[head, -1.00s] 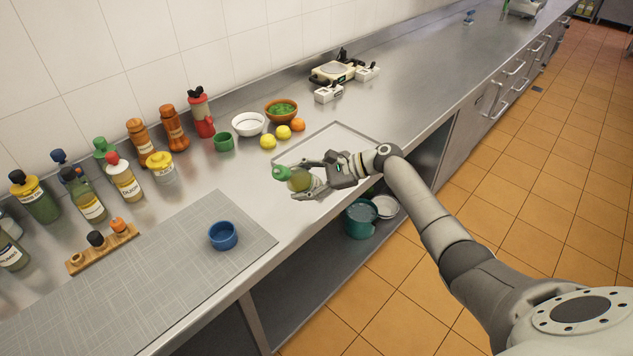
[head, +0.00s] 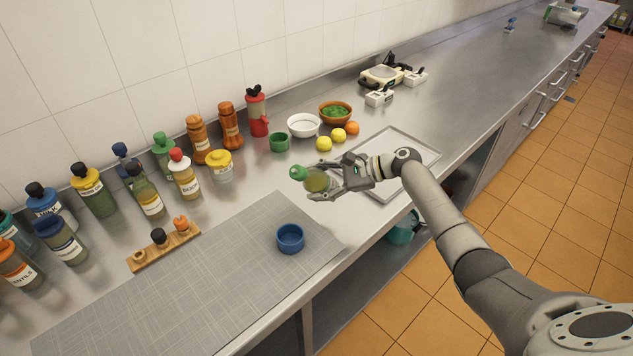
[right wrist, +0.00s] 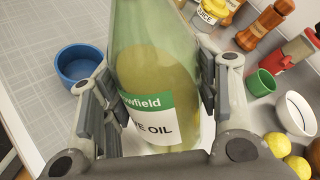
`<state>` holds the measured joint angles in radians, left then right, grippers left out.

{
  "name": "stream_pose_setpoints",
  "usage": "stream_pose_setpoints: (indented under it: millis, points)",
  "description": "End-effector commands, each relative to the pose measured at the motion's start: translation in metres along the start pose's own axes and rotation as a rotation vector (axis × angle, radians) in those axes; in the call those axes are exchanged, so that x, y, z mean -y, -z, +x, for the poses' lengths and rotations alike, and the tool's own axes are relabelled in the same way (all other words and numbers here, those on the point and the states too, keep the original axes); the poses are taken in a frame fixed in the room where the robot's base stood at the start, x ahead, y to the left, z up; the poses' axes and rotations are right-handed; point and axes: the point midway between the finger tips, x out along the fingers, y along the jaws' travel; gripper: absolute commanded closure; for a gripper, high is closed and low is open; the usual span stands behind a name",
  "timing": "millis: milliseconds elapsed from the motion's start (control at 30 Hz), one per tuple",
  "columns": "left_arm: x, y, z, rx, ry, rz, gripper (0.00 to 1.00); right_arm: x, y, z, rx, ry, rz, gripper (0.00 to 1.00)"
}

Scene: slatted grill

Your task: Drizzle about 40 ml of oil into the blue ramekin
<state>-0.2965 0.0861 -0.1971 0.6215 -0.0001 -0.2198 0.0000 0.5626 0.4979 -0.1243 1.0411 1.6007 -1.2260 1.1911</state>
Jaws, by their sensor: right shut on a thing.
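The blue ramekin (head: 290,239) stands upright on the grey mat near the counter's front edge. It also shows at the left of the right wrist view (right wrist: 79,66). My right gripper (head: 334,181) is shut on the olive oil bottle (head: 317,182), a greenish bottle with a green top. In the head view the bottle is tilted, its green top pointing left, behind and slightly right of the ramekin. In the right wrist view the bottle (right wrist: 150,85) sits between the fingers, its label partly reading "E OIL". The ramekin's inside is only partly visible. My left gripper is not in view.
Several sauce bottles (head: 183,174) line the wall side. A wooden holder (head: 163,247) with small stoppers lies at the mat's back edge. A green cup (head: 279,142), white bowl (head: 303,125) and lemons stand behind the bottle. The grey mat (head: 190,300) is mostly bare.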

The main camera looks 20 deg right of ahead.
Motion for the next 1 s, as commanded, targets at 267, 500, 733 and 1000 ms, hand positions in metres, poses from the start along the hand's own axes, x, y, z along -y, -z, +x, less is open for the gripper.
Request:
stream_pose_setpoints:
  millis: [267, 500, 733, 1000]
  points:
    - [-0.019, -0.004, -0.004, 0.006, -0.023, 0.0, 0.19, 0.002, -0.003, -0.001, 0.003, 0.004, -0.001, 0.8]
    - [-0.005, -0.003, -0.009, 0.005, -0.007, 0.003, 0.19, 0.004, 0.0, -0.004, -0.03, 0.009, -0.042, 0.8]
    - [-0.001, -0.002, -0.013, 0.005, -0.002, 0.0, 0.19, 0.009, 0.009, -0.008, -0.096, 0.008, -0.126, 0.8]
    - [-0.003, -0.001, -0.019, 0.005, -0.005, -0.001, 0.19, 0.013, 0.019, -0.011, -0.18, 0.008, -0.233, 0.8]
